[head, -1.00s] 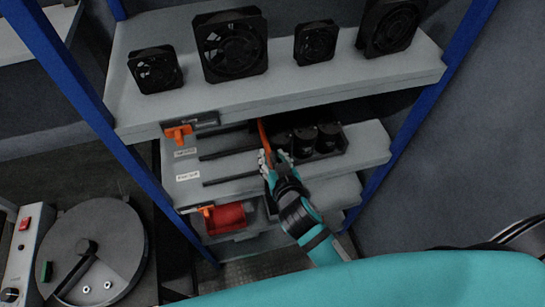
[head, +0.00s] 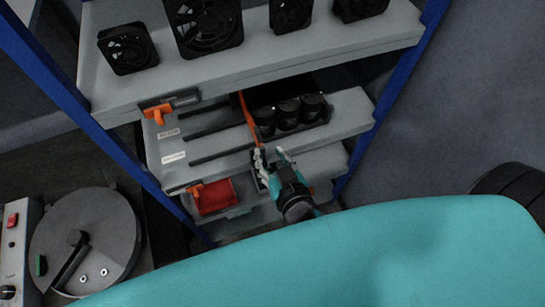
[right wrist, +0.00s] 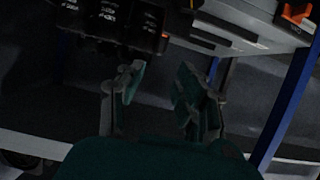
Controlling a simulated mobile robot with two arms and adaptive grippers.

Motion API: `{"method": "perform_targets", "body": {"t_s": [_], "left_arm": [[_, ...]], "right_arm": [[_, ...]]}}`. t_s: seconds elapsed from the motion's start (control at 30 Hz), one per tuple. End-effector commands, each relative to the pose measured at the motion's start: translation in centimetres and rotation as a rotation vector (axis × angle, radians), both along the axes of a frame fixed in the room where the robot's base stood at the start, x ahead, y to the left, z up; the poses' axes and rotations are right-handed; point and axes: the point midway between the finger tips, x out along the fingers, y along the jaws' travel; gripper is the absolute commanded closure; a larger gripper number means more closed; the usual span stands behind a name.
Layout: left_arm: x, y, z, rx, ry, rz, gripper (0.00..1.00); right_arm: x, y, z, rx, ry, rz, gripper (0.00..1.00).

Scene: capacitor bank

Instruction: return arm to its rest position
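My right gripper (head: 270,157) is at the front edge of the shelf's middle level, just in front of the black capacitors (head: 288,114). Its two fingers stand apart with nothing seen between them. In the right wrist view the open gripper (right wrist: 160,78) is also empty, and the dark capacitors (right wrist: 118,22) are at the upper left. The capacitors stand in a row in a black holder on the middle shelf (head: 345,123). An orange strip (head: 246,115) lies just left of them. My left gripper is not in view.
Black fans (head: 207,25) stand on the top shelf (head: 250,70), above my right gripper. Blue posts (head: 401,80) flank the rack. A red bin (head: 215,197) sits low at left. A round grey machine (head: 85,240) is at lower left.

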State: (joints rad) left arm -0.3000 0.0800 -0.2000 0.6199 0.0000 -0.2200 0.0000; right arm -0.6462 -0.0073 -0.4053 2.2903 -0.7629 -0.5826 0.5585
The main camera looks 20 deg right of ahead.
Motion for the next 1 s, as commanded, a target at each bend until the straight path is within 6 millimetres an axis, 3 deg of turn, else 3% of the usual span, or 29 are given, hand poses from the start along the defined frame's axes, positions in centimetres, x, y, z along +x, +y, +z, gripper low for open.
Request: {"method": "perform_targets", "body": {"t_s": [0.63,0.73,0.87,0.97,1.0], "left_arm": [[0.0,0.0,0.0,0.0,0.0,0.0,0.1],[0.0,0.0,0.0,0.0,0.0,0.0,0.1],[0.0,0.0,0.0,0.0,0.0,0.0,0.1],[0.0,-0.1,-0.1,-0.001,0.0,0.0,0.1],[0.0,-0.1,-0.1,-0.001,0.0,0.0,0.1]], "right_arm": [[-0.6,0.0,0.2,0.0,0.0,-0.001,0.65],[-0.6,0.1,-0.4,-0.004,0.011,0.006,0.65],[-0.8,1.1,-4.8,-0.03,0.079,0.051,0.65],[-1.6,1.9,-11.3,-0.063,0.183,0.11,0.65],[-2.2,2.1,-14.3,-0.076,0.231,0.135,0.65]]}}
